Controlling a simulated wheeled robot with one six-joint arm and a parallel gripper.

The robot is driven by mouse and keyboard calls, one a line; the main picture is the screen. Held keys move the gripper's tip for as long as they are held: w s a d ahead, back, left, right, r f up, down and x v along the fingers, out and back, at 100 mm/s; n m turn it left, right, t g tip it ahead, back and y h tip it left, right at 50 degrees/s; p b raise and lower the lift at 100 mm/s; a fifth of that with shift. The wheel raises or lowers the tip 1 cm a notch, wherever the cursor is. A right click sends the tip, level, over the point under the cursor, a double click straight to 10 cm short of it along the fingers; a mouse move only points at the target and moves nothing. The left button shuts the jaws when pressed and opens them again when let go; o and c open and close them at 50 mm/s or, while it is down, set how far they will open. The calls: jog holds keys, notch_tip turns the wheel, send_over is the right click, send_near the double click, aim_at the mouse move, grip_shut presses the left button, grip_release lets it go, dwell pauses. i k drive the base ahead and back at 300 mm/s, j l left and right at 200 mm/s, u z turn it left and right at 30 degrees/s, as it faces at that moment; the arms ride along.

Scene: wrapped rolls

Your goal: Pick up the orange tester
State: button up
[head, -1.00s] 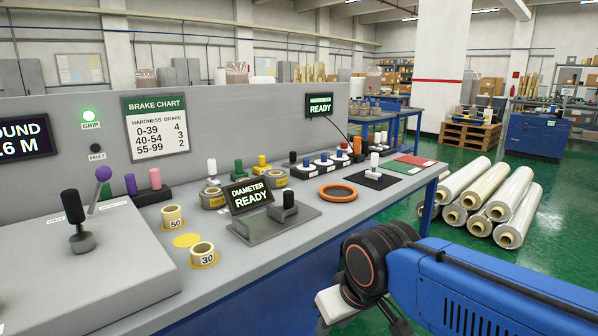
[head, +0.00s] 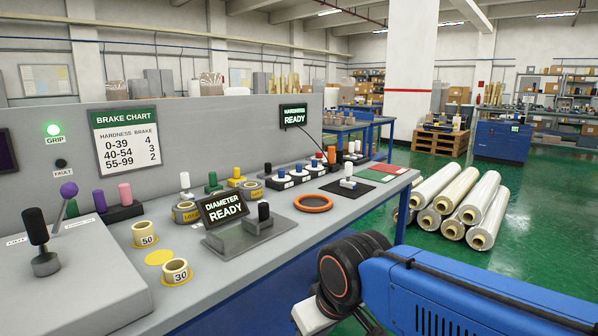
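The orange tester (head: 332,155) looks like a small upright orange-topped handle in the row at the back right of the bench, below the hardness screen. It is small and partly hidden by its neighbours. My gripper (head: 312,318) shows only in part, as a pale piece at the bottom edge, below my dark wrist joint. It is in front of the bench, well apart from the orange tester, and its fingers cannot be made out.
The bench (head: 225,275) holds several other coloured handles, an orange ring (head: 313,203), a white-handled tool (head: 348,170) on a black mat, a diameter gauge (head: 225,208) and tape rolls (head: 176,271). Wrapped rolls (head: 455,205) lie on the green floor at right.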

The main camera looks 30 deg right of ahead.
aim_at(331, 157)
jog(key=i+l+z, duration=0.1)
jog(key=z, duration=0.6)
jog(key=i+l+z, duration=0.1)
jog(key=z, duration=0.2)
jog(key=i, duration=0.1)
